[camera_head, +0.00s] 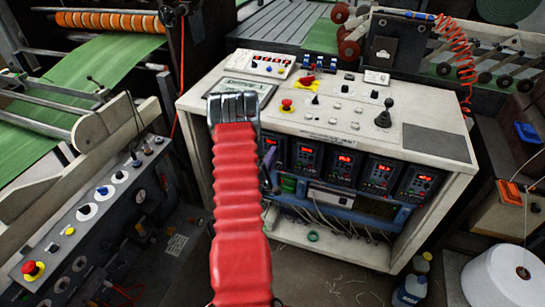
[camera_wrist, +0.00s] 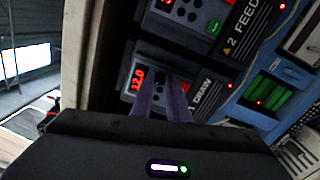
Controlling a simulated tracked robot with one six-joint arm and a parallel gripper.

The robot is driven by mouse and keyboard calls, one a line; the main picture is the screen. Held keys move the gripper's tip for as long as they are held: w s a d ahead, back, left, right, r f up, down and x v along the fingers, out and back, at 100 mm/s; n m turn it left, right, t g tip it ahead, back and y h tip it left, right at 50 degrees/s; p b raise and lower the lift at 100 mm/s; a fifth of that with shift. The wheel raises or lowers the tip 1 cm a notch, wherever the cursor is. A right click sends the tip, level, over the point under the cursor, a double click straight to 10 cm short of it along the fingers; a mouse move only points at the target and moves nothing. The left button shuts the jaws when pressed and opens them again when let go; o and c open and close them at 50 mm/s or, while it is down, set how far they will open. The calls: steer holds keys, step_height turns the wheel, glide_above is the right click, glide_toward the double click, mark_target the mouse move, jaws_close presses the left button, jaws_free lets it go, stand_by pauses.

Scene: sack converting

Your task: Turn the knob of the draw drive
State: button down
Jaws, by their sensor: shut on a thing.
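The draw drive (camera_wrist: 203,90) is a dark unit marked "1 DRAW" in the wrist view, with a lit red display reading about 12.0. My gripper (camera_wrist: 160,80) has its two purple fingers against this drive's front, beside the display, shut on its knob. The knob itself is hidden between and behind the fingertips. In the head view my red-sleeved arm covers much of the leftmost drive, and a bit of my gripper (camera_head: 269,160) shows just right of the sleeve.
The feed drive (camera_wrist: 225,22), marked "2 FEED", sits beside the draw drive. More drives with red displays (camera_head: 343,163) line the white console (camera_head: 440,143). Its top carries a joystick (camera_head: 384,115) and red buttons. Cables hang below. A white spool (camera_head: 495,280) stands at lower right.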

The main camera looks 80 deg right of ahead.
steer(key=shift+w+f+n, duration=0.2)
steer(key=shift+n, duration=0.1)
steer(key=c, duration=2.1)
jaws_free()
steer(key=o, duration=0.4)
steer(key=shift+s, duration=0.1)
steer(key=shift+r, duration=0.1)
steer(key=a, duration=0.4)
steer(key=w+a, duration=0.1)
steer(key=a, duration=0.8)
steer(key=shift+w+a+f, duration=0.15)
steer(key=shift+a+f, duration=0.15)
steer(key=shift+a, duration=0.1)
